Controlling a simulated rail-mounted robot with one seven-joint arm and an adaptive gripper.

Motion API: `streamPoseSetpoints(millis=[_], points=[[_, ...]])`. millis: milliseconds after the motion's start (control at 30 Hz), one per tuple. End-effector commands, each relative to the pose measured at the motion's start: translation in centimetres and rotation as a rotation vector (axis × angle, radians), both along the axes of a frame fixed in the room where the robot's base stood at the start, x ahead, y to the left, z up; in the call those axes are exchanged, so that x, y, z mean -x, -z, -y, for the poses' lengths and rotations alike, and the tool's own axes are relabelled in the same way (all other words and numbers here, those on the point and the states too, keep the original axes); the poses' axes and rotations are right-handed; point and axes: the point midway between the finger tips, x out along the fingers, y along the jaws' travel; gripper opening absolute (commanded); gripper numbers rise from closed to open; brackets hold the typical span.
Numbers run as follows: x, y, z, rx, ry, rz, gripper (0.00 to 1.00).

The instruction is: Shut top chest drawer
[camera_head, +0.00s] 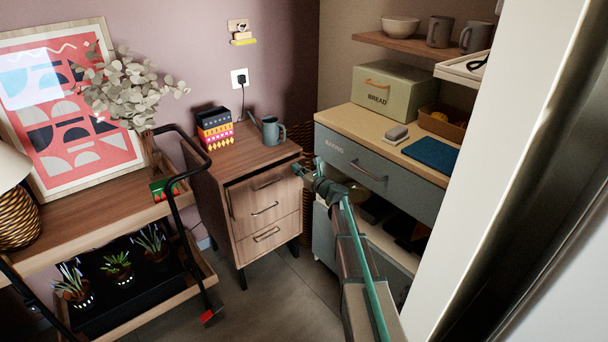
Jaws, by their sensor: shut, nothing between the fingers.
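The wooden chest (210,178) stands against the back wall, with several drawer parts and dark handles on its front. Its top drawer (250,190) is at the upper front, just below the chest top. A dark line runs down its left edge, and I cannot tell exactly how far it stands out. My gripper (299,169) is shut and empty, just right of the chest's upper front corner. It looks close to the top drawer's right end, but I cannot tell whether it touches. My arm reaches up to it from the lower right.
A colourful box (214,128) and a grey watering can (270,131) stand on the chest. A black-handled trolley (170,190) with plants is at left. A blue-grey cabinet (345,165) stands close at right. A pale upright panel (500,150) fills the right side. Floor (285,290) shows in front.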

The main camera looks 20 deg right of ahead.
Motion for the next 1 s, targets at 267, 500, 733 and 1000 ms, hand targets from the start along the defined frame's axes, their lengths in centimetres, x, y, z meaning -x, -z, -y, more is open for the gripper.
streamPoseSetpoints(millis=[267,500,733,1000], points=[[-0.5,0.0,-0.2,0.000,0.000,0.000,0.00],[-0.9,0.0,-0.3,0.000,0.000,0.000,0.00],[-3.1,0.1,-1.2,0.000,0.000,0.000,0.00],[-2.9,0.0,-1.1,0.000,0.000,0.000,0.00]])
